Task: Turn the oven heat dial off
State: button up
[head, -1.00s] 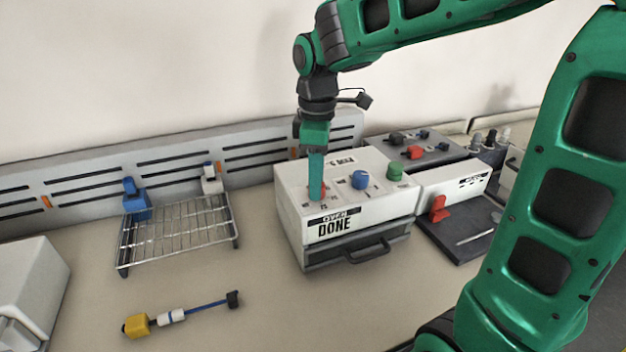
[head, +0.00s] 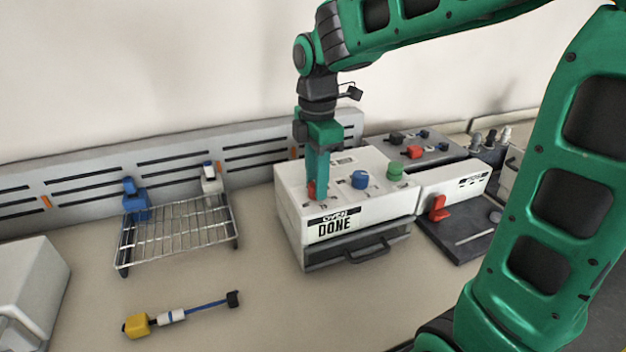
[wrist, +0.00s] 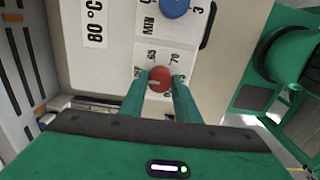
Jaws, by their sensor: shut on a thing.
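The oven (head: 290,215) is a white box with a dark drawer front and a label reading "OVEN DONE". On its top are a red dial (head: 311,190) at the left, a blue dial (head: 360,180) and a green dial (head: 395,173). My gripper (head: 316,195) points down over the left of the oven top, shut on the red dial. In the wrist view the red dial (wrist: 159,79) sits between the two green fingers, with a pale mark on its face and numbers such as 65 and 70 around it. The blue dial (wrist: 174,7) shows above it, partly cut off.
A wire rack (head: 178,232) stands to the left. A yellow-ended tool with a blue shaft (head: 180,315) lies on the table in front. A white unit with a red lever (head: 438,207) stands to the right of the oven. The front table is mostly clear.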

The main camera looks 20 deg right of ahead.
jog(key=shift+w+d+r, duration=0.1)
jog(key=shift+w+r, duration=0.05)
jog(key=shift+w, duration=0.1)
jog(key=o, duration=1)
jog(key=shift+o, duration=0.2)
jog(key=shift+s, duration=0.1)
notch_tip(320, 180, up, 10)
jog(key=shift+r, duration=0.25)
jog(key=s+d+f+m, duration=0.7)
jog(key=s+d+m, duration=0.2)
jog(key=s+m, duration=0.2)
jog(key=s+d+f+m, duration=0.8)
jog(key=s+d+m, duration=0.1)
jog(key=s+m, duration=0.3)
jog(key=shift+f+m, duration=0.25)
jog(key=shift+m, duration=0.55)
